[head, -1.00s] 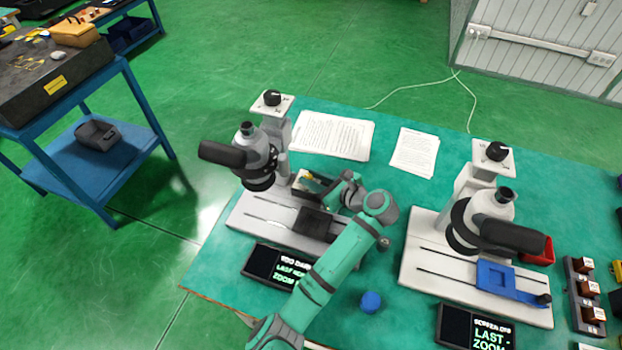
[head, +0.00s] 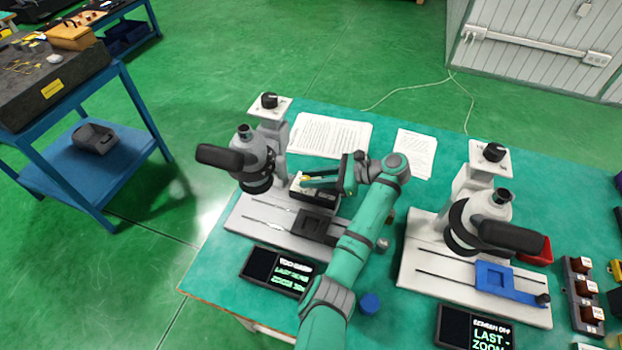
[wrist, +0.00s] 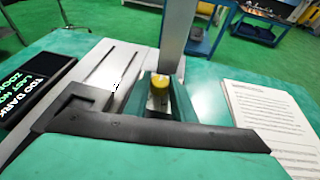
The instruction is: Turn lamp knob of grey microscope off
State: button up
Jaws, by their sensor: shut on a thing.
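The left microscope (head: 251,163) has a light grey base (head: 252,217), a dark grey stage (head: 313,224) and a black eyepiece. A small dark box with a pale top (head: 318,194) sits at its back right, by the column. My gripper (head: 308,181) reaches in from the right, its fingers low over this box. In the wrist view, a yellow-topped knob (wrist: 159,81) stands between the green fingertips, and my gripper (wrist: 160,100) is shut on it. The fingers hide the knob's lower part. The microscope's screen (head: 279,270) shows "TOO DARK" in the wrist view (wrist: 35,92).
A second microscope (head: 486,219) with a blue stage stands right. Papers (head: 330,136) lie behind the left microscope. A blue round object (head: 369,303) lies near my arm. Each column has a black top knob, the left one (head: 269,100) above my gripper.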

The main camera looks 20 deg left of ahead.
jog(key=shift+w+a+r+n+g+h, duration=0.15)
jog(key=shift+w+n+g+h, duration=0.1)
jog(key=shift+n+g, duration=0.65)
jog(key=shift+w+a+r+n+g+h, duration=0.15)
jog(key=shift+n+g+h, duration=0.1)
jog(key=shift+n+g, duration=0.6)
jog(key=shift+g, duration=0.25)
jog(key=shift+a+f+n+g+h, duration=0.15)
jog(key=shift+n+g+h, duration=0.15)
jog(key=shift+n+g, duration=0.25)
jog(key=o, duration=1.1)
jog(key=shift+w, duration=0.1)
jog(key=shift+c, duration=0.2)
jog(key=shift+d, duration=0.2)
